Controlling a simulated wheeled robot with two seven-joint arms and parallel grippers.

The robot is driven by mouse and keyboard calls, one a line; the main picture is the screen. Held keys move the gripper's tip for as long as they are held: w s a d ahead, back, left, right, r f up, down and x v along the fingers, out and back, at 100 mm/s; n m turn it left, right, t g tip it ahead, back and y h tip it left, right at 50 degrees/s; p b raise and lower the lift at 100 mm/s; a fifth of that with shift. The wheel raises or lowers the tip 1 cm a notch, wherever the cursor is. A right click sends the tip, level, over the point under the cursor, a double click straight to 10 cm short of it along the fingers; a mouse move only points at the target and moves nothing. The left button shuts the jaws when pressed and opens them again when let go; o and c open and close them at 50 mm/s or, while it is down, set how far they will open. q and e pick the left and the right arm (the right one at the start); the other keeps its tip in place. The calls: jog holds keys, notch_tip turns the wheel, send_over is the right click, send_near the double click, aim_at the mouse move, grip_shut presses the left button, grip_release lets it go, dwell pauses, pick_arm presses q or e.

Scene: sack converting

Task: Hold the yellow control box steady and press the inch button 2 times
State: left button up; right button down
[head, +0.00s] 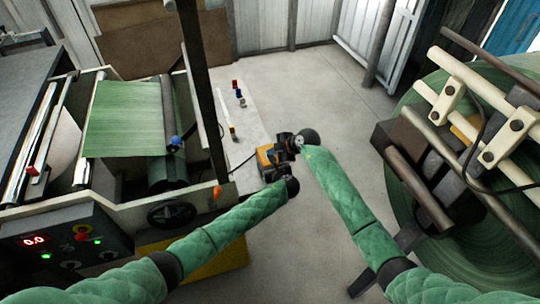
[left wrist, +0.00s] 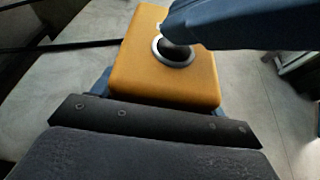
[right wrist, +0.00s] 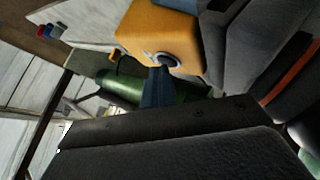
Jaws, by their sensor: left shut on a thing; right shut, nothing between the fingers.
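The yellow control box (head: 264,156) is in the middle of the head view, between my two grippers. My left gripper (head: 271,172) is shut on it; the box also fills the middle of the left wrist view (left wrist: 140,72). A dark round button in a grey ring (left wrist: 174,57) is on the box's face. My right gripper (head: 278,147) is shut and empty. Its blue fingertips (right wrist: 157,80) are at the button ring (right wrist: 163,59) and partly hide the button. I cannot tell whether they touch or press it.
A machine with a green sheet (head: 125,118) and a handwheel (head: 172,214) stands at left. Its panel (head: 65,240) has a red display. A large green roll (head: 410,195) stands at right. A pale bench strip (head: 240,120) holds small coloured items. The floor behind is clear.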

jog(key=shift+r, duration=3.35)
dwell(0.6)
jog(key=shift+r, duration=1.85)
jog(key=shift+f, duration=4.4)
